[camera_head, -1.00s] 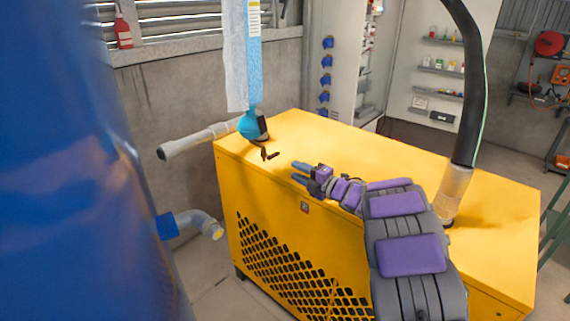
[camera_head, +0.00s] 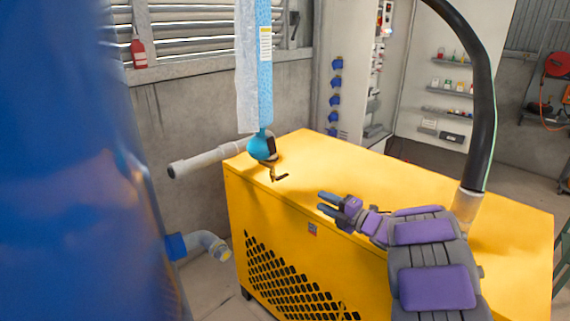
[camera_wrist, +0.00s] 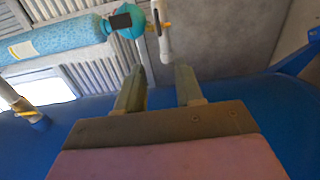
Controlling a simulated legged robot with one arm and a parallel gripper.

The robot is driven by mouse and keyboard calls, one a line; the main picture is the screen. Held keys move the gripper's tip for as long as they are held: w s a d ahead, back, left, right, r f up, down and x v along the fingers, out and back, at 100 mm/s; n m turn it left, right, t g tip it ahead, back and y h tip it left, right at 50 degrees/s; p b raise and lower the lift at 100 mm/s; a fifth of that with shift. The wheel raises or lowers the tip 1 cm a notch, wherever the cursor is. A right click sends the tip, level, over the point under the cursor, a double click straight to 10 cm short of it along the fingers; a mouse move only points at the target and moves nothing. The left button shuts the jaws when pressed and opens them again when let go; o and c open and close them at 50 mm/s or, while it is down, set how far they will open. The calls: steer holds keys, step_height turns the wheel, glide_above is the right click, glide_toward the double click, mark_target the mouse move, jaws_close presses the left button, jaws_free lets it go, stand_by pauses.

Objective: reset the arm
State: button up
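My gripper (camera_head: 328,203) is at the end of my grey and purple arm, over the top of the yellow cabinet (camera_head: 420,190). Its two fingers are apart with nothing between them. In the wrist view the gripper (camera_wrist: 160,90) also shows two separated fingers, with the blue tank (camera_wrist: 250,110) behind them. In the head view the fingers point left, toward the teal valve fitting (camera_head: 262,147) with a small dark handle (camera_head: 278,176). The gripper is apart from the handle.
A light blue column (camera_head: 257,60) rises from the fitting. A grey pipe (camera_head: 205,160) runs left from it. The large blue tank (camera_head: 70,160) fills the left side. A black hose (camera_head: 487,110) arches down to the cabinet's right. Shelves (camera_head: 450,90) stand behind.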

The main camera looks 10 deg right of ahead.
steer(key=s+d+r+m+h, duration=0.3)
steer(key=d+r+m+h, duration=0.3)
steer(key=d+m+h, duration=0.5)
steer(key=s+a+f+m+g+h, duration=0.25)
steer(key=s+m+g+h, duration=0.3)
steer(key=s+m, duration=0.6)
steer(key=s+a+f+m+g+y, duration=0.1)
steer(key=s+a, duration=0.5)
steer(key=s, duration=0.6)
steer(key=s+a+f+m+g+y, duration=0.1)
steer(key=s+a+f+g+y, duration=0.2)
steer(key=s, duration=0.9)
steer(key=s+a+f+m+g+y, duration=0.1)
steer(key=s+a+f+g+y, duration=0.1)
steer(key=s+a+g, duration=0.5)
steer(key=s+a, duration=0.3)
steer(key=s, duration=0.2)
steer(key=shift+s+a, duration=0.2)
steer(key=shift+a, duration=0.2)
